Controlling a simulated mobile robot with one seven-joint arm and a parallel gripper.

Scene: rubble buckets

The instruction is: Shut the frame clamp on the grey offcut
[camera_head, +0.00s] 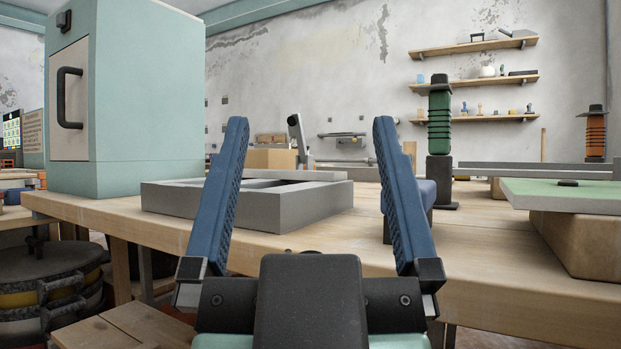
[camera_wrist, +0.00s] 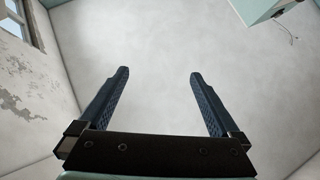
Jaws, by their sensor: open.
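My gripper (camera_head: 310,121) is open and empty in the foreground of the head view, its two blue fingers pointing up and spread wide. In the wrist view my gripper (camera_wrist: 158,73) is open against bare wall. A grey rectangular frame (camera_head: 312,206) lies flat on the workbench beyond the fingers, partly hidden by the left one. Behind it, between the fingers, stands a tilted grey lever-like part (camera_head: 298,132) with a dark end. I cannot tell whether this belongs to the frame clamp. I cannot pick out the grey offcut for certain.
A pale green cabinet (camera_head: 150,90) stands on the workbench (camera_head: 340,240) at left. A blue part (camera_head: 427,193) is partly behind the right finger. A green ribbed column (camera_head: 439,120) and a green-topped board (camera_head: 570,195) on a block are at right. A round lidded container (camera_head: 45,262) sits low at left.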

